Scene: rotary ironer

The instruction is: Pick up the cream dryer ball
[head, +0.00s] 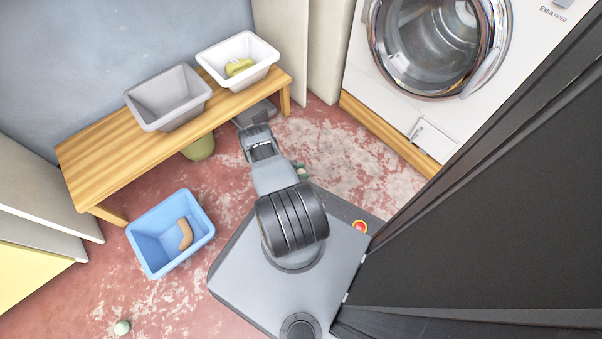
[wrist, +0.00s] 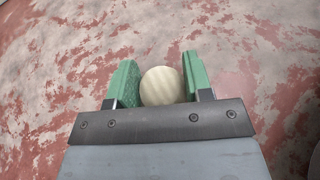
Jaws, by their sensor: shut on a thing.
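The cream dryer ball (wrist: 162,87) is a pale round ball with faint stripes. In the wrist view it sits between the two green fingers of my gripper (wrist: 158,68), which is shut on it. Red and pale worn floor shows behind the ball; how high it is above the floor is hard to tell.
A blue bin (head: 150,263) with a tan curved item (head: 185,234) stands on the floor at left. A wooden bench (head: 85,180) bears a grey tub (head: 140,118) and a white tub (head: 265,72) holding something yellow-green. A front-loading machine (head: 380,75) stands upper right.

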